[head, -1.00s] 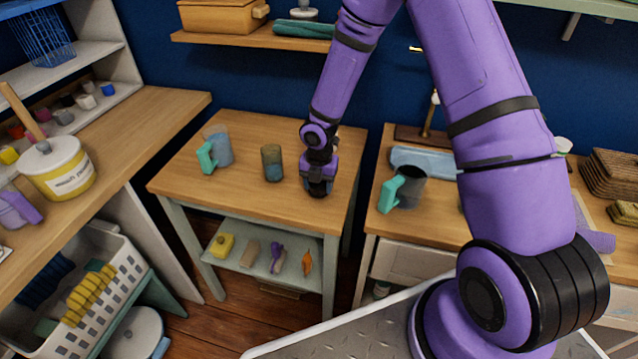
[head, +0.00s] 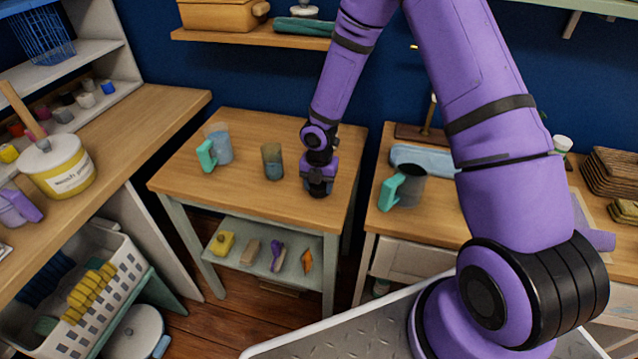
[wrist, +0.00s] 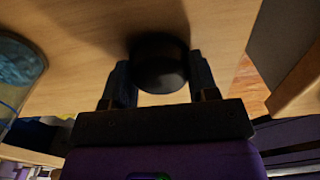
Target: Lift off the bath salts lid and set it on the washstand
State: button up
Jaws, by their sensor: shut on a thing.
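My gripper (head: 318,190) points down over the right part of the small wooden table, likely the washstand (head: 240,195). In the wrist view its two fingers (wrist: 160,85) are shut on a dark round lid (wrist: 158,65), one finger on each side. The lid is at or just above the wooden top; I cannot tell whether it touches. An open glass jar with bluish contents (head: 272,162), likely the bath salts jar, stands just left of the gripper and shows at the left edge of the wrist view (wrist: 18,75).
A clear cup with a teal handle (head: 218,148) stands further left on the same table. The table's front is clear. A lower shelf holds a yellow block (head: 222,243) and other small items. Another counter with a dark teal-handled mug (head: 408,188) stands to the right.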

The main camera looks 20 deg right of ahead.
jog(key=shift+f, duration=0.1)
jog(key=o, duration=1.2)
jog(key=shift+r, duration=4)
jog(key=shift+r, duration=0.1)
notch_tip(320, 180, up, 11)
